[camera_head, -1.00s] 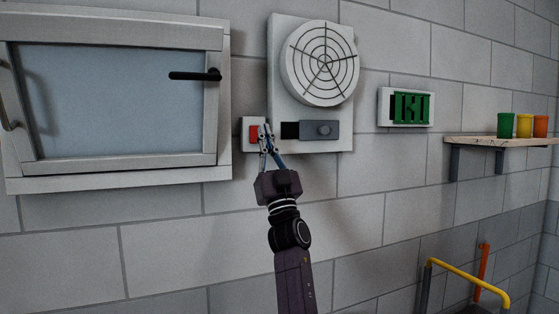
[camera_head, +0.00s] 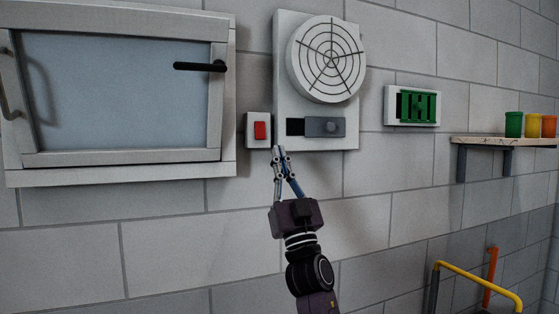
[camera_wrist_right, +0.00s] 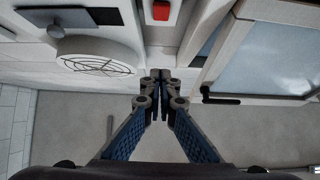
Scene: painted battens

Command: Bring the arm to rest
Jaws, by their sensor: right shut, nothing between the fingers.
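My right gripper (camera_head: 279,152) is shut and empty, its fingertips together just below and right of the red switch (camera_head: 260,130) on its white plate. In the right wrist view the shut fingertips (camera_wrist_right: 160,75) point up toward the red switch (camera_wrist_right: 161,10), with a gap between them. My right arm reaches up from the bottom of the head view. My left gripper does not show.
A white panel (camera_head: 285,60) with a round fan grille (camera_head: 328,60) and a grey slider (camera_head: 325,127) is right of the switch. A window with a black handle (camera_head: 200,67) is left. A green-slatted vent (camera_head: 417,106), a shelf (camera_head: 500,141) with cups and a yellow rail (camera_head: 480,280) are right.

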